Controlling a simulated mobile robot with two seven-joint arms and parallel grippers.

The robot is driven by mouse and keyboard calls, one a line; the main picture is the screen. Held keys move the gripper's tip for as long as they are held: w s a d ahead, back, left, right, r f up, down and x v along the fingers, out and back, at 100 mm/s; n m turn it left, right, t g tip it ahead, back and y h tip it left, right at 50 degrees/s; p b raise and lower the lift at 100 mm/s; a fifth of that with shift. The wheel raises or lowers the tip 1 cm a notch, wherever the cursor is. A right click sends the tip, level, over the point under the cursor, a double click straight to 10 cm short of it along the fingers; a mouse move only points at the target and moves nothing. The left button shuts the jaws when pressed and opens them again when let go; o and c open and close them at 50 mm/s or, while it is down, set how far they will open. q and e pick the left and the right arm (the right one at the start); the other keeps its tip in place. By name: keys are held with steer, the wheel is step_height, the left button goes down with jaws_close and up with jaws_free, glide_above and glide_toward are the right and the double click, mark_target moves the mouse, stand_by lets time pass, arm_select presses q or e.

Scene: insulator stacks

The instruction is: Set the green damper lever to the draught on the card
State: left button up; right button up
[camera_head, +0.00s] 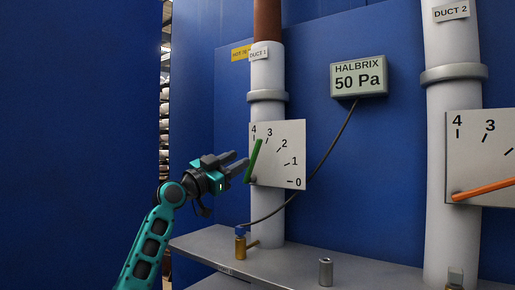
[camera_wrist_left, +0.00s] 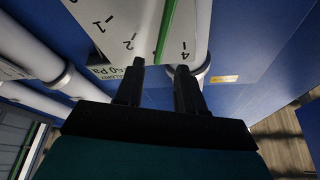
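The green damper lever (camera_head: 255,160) sits on a white dial plate (camera_head: 292,150) marked 0 to 4 on the DUCT 1 pipe. It points up, between the 3 and 4 marks. My left gripper (camera_head: 243,166) is at the plate's left edge, close to the lever. In the left wrist view the gripper (camera_wrist_left: 160,66) is open, and the green lever (camera_wrist_left: 168,25) runs down between its fingertips; I cannot tell if they touch it. A yellow card (camera_head: 240,53) is partly hidden behind the DUCT 1 label, its writing not readable. My right gripper is not in view.
A HALBRIX display (camera_head: 359,77) reads 50 Pa; its cable runs down to a brass fitting (camera_head: 240,245) on the grey shelf (camera_head: 300,262). A metal cylinder (camera_head: 325,271) stands there. To the right, the DUCT 2 plate (camera_head: 485,145) carries an orange lever (camera_head: 485,189).

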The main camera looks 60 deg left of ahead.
mark_target(254, 151)
arm_select(q)
steer(key=p+x, duration=0.2)
steer(key=x, duration=0.5)
steer(key=shift+w+a+r, duration=0.1)
steer(key=shift+w+r, duration=0.05)
steer(key=shift+w, duration=0.15)
steer(key=shift+w+a+p, duration=0.1)
steer(key=shift+w+p, duration=0.3)
steer(key=shift+w, duration=0.1)
jaws_close()
